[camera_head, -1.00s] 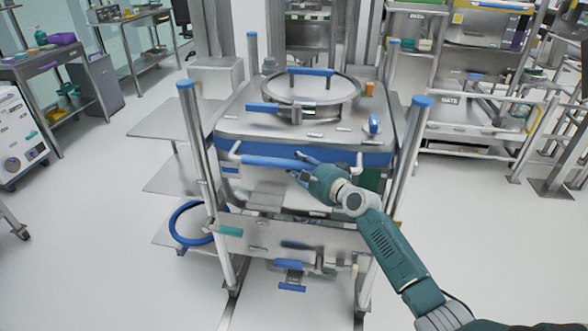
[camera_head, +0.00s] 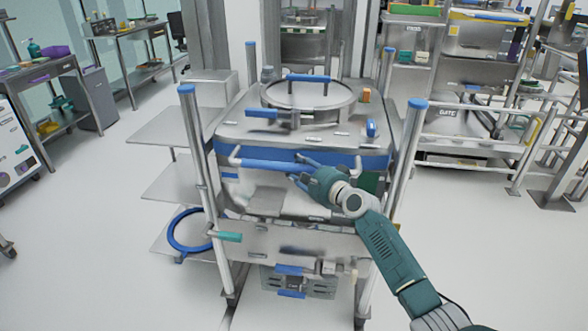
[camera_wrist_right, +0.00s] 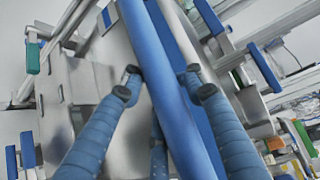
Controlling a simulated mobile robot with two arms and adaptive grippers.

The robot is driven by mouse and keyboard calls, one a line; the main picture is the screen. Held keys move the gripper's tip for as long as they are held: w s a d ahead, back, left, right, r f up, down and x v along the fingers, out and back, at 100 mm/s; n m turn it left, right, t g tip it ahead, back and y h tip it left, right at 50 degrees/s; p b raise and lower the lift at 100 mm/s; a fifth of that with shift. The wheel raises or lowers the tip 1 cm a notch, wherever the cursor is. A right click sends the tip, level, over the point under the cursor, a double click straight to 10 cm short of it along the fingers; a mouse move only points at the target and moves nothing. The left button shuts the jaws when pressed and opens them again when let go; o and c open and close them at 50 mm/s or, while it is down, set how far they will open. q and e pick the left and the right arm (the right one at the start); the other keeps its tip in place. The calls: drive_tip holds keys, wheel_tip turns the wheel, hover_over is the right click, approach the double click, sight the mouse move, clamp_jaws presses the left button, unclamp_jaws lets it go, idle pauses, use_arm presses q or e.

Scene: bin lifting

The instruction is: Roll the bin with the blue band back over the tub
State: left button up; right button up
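The metal bin (camera_head: 262,128) has a round lid (camera_head: 310,95) and a blue band (camera_head: 345,160) along its front. It sits between upright posts with blue caps. A blue handle bar (camera_head: 265,165) crosses the front near the band. My right gripper (camera_head: 301,168) is at the bar's right half, with fingers spread above and below it. In the right wrist view the blue bar (camera_wrist_right: 160,70) runs between the fingers (camera_wrist_right: 162,84); they straddle it without visibly closing. My left gripper is not in view. I cannot pick out the tub with certainty.
A blue ring (camera_head: 188,230) lies on a low side shelf to the left. A side shelf (camera_head: 165,125) juts out above it. Benches (camera_head: 50,75) stand at the left and shelving (camera_head: 465,130) at the right. The floor (camera_head: 90,230) at the left is clear.

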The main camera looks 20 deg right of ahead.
drive_tip(key=o, duration=0.5)
drive_tip(key=shift+s+r, duration=0.55)
drive_tip(key=shift+r, duration=0.15)
drive_tip(key=shift+w+a+f, duration=0.15)
drive_tip(key=shift+s, duration=0.25)
drive_tip(key=v, duration=1.1)
drive_tip(key=shift+s+f, duration=0.1)
drive_tip(key=shift+s, duration=0.2)
